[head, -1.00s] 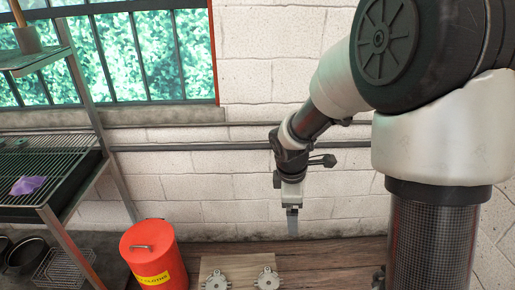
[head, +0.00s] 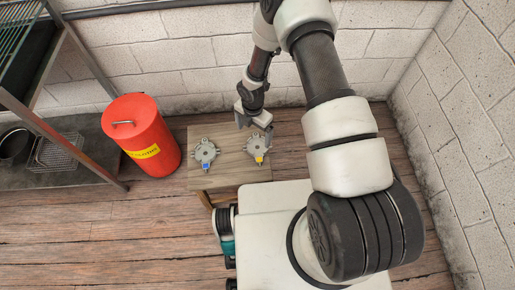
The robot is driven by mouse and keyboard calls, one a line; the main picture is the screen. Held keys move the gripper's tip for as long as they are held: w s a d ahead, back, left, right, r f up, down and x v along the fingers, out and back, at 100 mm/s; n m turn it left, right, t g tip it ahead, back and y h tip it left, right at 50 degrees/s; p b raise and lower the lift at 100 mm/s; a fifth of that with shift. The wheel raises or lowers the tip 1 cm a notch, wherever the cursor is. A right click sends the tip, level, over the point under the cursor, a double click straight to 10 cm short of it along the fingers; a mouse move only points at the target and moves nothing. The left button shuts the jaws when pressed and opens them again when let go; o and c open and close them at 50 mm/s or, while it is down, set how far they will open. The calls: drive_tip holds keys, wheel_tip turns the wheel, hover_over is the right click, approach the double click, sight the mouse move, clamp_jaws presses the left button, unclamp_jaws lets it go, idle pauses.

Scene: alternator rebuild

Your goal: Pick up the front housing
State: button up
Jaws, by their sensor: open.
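Two grey metal housings lie on a small wooden table (head: 229,165) in the head view. The left housing (head: 205,151) has a blue mark at its near edge. The right housing (head: 257,147) has a yellow mark at its near edge. I cannot tell from their shapes which one is the front housing. My gripper (head: 256,126) is open and empty, just beyond the right housing in the picture. It appears to hang above the table's far right part. Its height over the housing is hard to judge, and it may hide a little of the table's far edge.
A red lidded bin (head: 141,137) with a yellow label stands left of the table. A metal shelf unit (head: 68,140) with a wire basket (head: 58,151) is farther left. A white block wall (head: 180,55) rises behind. Open wooden floor (head: 110,240) lies in front.

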hover_over(257, 149)
drive_tip(key=a, duration=0.1)
wheel_tip(257, 149, down, 4)
drive_tip(key=shift+w+f, duration=0.15)
drive_tip(key=shift+f, duration=0.1)
drive_tip(key=f, duration=0.2)
drive_tip(key=d+f+b, duration=0.1)
drive_tip(key=f, duration=0.1)
drive_tip(key=shift+f, duration=0.6)
drive_tip(key=c, duration=1.4)
drive_tip(key=shift+w, duration=0.1)
drive_tip(key=shift+r, duration=0.15)
